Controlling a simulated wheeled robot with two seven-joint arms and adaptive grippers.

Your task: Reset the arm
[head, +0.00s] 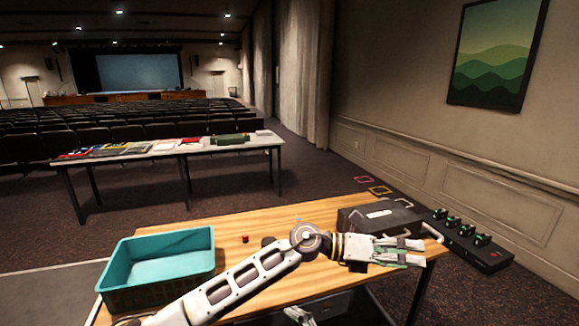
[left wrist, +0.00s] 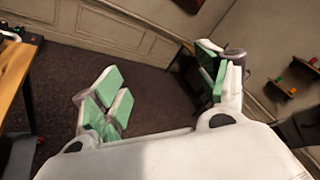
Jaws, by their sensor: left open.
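My left arm reaches in from the lower left of the head view, across the wooden desk. My left gripper (head: 412,252) is at the desk's right end, in front of the black case, with its fingers pointing right. In the left wrist view the green-padded fingers of my left gripper (left wrist: 162,82) are wide apart, with nothing between them. A small pale part at the bottom edge of the head view may be my right gripper (head: 300,315); its jaws cannot be made out.
A teal bin (head: 158,243) stands at the desk's left. A small red object (head: 245,239) lies beside it. A black case (head: 352,219) is at the back right of the wooden desk (head: 228,226). A black pedal unit (head: 482,254) is on the floor at the right. A long table (head: 258,141) stands behind.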

